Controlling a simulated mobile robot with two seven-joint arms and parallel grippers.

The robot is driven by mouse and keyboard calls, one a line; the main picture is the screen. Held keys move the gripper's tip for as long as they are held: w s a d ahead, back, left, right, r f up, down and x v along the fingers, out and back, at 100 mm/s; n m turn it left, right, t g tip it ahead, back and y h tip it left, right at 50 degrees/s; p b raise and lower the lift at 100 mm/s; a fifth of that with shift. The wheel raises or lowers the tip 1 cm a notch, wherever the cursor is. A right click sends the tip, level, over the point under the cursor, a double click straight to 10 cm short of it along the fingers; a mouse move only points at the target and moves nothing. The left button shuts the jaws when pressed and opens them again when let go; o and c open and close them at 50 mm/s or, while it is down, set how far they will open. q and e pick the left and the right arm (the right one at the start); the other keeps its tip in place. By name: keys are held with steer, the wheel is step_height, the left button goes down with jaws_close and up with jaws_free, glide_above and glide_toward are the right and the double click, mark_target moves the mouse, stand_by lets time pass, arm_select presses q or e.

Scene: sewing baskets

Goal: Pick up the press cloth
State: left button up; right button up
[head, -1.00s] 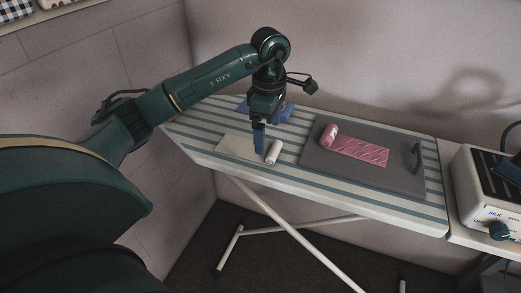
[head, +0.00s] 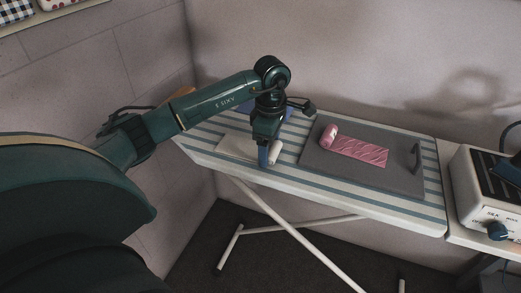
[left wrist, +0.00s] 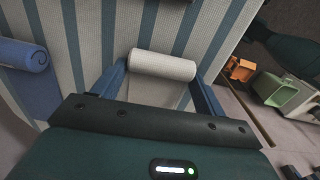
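A cream-white cloth (head: 234,148) lies partly unrolled on the striped ironing board (head: 330,194), with a white roll at its right end. I take it to be the press cloth. The roll (left wrist: 162,65) shows in the left wrist view between the two blue fingers of my left gripper (left wrist: 160,70). The fingers are spread, one near each end of the roll; whether they touch it I cannot tell. In the head view my left gripper (head: 264,157) points down at the roll and hides part of it. My right gripper is not in view.
A grey board (head: 400,180) with a handle bears a pink, partly rolled cloth (head: 358,149) to the right. A blue roll (left wrist: 20,56) lies on the ironing board beside the gripper. A white appliance (head: 490,190) stands at the far right. Orange (left wrist: 241,69) and green (left wrist: 283,96) containers show beyond.

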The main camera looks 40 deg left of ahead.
arm_select(q)
steer(key=c, duration=0.5)
steer(key=shift+c, duration=0.2)
